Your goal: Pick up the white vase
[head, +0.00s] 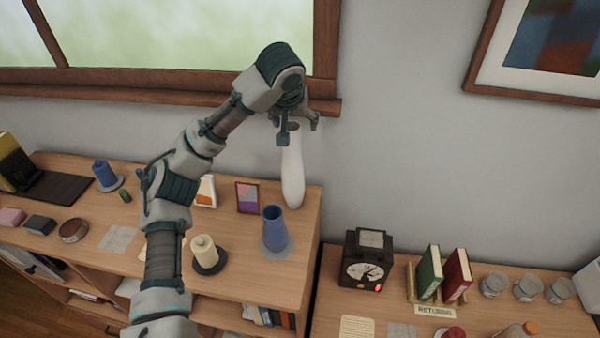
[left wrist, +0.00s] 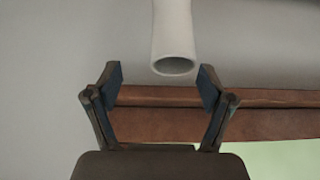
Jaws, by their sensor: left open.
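The white vase (head: 292,172) stands upright at the right back corner of the shelf top in the head view, near the wall. It is tall with a slim neck. My left gripper (head: 298,130) is at the vase's top, its fingers partly covering the mouth. In the left wrist view the vase's open mouth (left wrist: 174,64) shows at the top, just beyond the two fingertips of my left gripper (left wrist: 160,82). The fingers are open and apart, with nothing between their pads. My right gripper is in neither view.
A blue vase (head: 274,228), a small picture frame (head: 247,197) and a cream candle (head: 205,250) stand near the white vase. A window sill (head: 170,90) runs behind.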

